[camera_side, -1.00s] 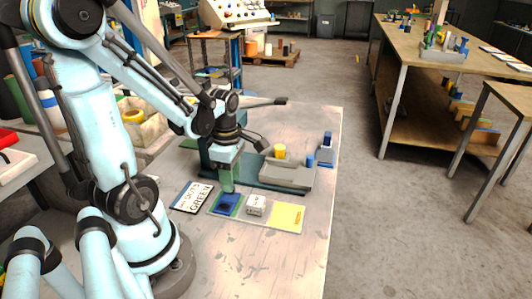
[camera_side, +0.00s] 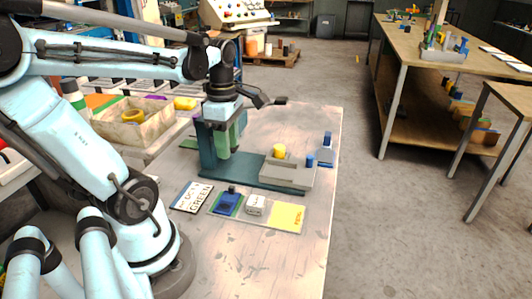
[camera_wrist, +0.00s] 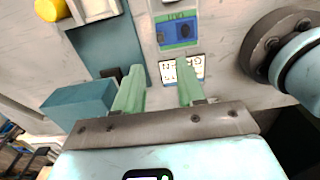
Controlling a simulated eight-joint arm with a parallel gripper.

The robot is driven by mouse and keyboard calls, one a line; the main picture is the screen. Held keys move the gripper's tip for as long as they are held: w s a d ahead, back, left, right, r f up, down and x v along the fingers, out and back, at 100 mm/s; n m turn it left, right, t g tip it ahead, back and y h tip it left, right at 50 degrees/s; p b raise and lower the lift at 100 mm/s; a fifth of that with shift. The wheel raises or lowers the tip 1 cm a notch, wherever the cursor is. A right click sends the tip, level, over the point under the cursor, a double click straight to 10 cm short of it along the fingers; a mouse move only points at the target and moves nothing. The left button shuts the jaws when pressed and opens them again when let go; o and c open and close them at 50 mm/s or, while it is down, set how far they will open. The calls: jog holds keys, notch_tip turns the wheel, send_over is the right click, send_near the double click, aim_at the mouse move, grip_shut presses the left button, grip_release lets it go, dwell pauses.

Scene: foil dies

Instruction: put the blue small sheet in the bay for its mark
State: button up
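The blue small sheet (camera_side: 228,203) lies in the green bay (camera_side: 217,211) at the left end of the pale tray (camera_side: 250,224). A dark knob stands up from it. It also shows in the wrist view (camera_wrist: 177,31), with green around its edges; the mark on it is too small to read. The yellow bay (camera_side: 287,216) is at the tray's right end, with a white die (camera_side: 256,205) between. My gripper (camera_side: 228,154) hangs above and behind the tray. In the wrist view its green fingers (camera_wrist: 159,66) stand apart with nothing held between them.
A card (camera_side: 192,197) with lettering that includes GREEN lies left of the tray. The table front is clear.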

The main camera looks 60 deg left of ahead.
jog(key=w+d+m+t, duration=0.3)
jog(key=d+m, duration=0.3)
jog(key=m, duration=0.7)
jog(key=w+d+m+t, duration=0.4)
jog(key=d+m, duration=0.2)
jog(key=m, duration=0.7)
jog(key=shift+d+r+m, duration=0.2)
jog(key=shift+d+m, duration=0.15)
jog(key=shift+m, duration=0.05)
